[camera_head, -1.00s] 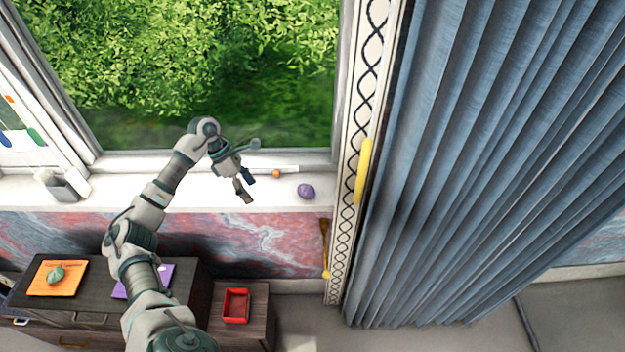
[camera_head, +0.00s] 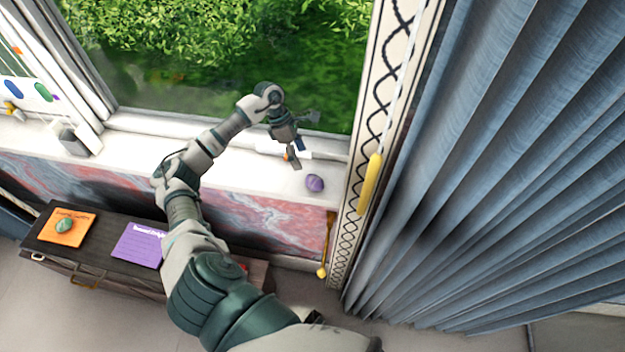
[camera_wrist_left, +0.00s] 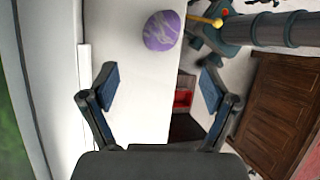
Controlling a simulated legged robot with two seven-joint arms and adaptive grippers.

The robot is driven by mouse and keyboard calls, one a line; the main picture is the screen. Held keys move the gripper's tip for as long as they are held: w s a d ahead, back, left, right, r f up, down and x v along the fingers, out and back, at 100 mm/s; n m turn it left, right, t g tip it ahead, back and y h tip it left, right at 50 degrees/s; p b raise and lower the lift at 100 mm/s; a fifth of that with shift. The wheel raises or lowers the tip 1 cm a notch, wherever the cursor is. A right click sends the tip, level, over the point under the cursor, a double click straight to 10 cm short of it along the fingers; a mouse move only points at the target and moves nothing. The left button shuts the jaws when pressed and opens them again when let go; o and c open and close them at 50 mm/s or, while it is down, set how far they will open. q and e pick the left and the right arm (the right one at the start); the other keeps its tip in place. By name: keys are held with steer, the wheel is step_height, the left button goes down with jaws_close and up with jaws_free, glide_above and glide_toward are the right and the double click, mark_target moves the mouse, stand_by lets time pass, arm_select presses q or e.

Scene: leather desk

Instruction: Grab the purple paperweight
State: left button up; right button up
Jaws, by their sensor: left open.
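The purple paperweight (camera_head: 315,183) is a rounded stone with pale veins, resting on the white windowsill (camera_head: 240,165) near its right end. It also shows in the left wrist view (camera_wrist_left: 161,31), at the top, ahead of the fingers and between their lines. My left gripper (camera_head: 297,154) is over the sill, a little behind and left of the paperweight in the head view, not touching it. In the left wrist view its two fingers (camera_wrist_left: 160,88) are spread wide with nothing between them. My right gripper does not show.
An orange item (camera_head: 287,155) lies close by my left gripper on the sill. A yellow handle (camera_head: 369,184) hangs by the blue curtain (camera_head: 480,180) at right. Below is a dark cabinet (camera_head: 105,228) with an orange sheet, a green stone and a purple sheet (camera_head: 139,245).

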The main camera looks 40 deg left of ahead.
mark_target(313, 177)
arm_select(q)
steer(key=d+f, duration=0.2)
steer(key=f, duration=0.1)
steer(key=shift+w+d, duration=0.2)
steer(key=shift+w, duration=0.15)
steer(key=shift+d+f, duration=0.45)
steer(key=shift+d, duration=0.1)
steer(key=shift+s+d+f+p, duration=0.1)
steer(key=shift+d+f+p, duration=0.1)
steer(key=shift+f+p, duration=0.15)
steer(key=x, duration=0.1)
steer(key=p+x, duration=0.1)
steer(key=x, duration=0.1)
steer(key=shift+a+f, duration=0.2)
steer(key=shift+f, duration=0.5)
steer(key=shift+c, duration=1)
steer(key=shift+d, duration=0.15)
steer(key=c, duration=0.4)
steer(key=shift+d+r, duration=0.1)
steer(key=shift+d, duration=0.05)
steer(key=c, duration=0.8)
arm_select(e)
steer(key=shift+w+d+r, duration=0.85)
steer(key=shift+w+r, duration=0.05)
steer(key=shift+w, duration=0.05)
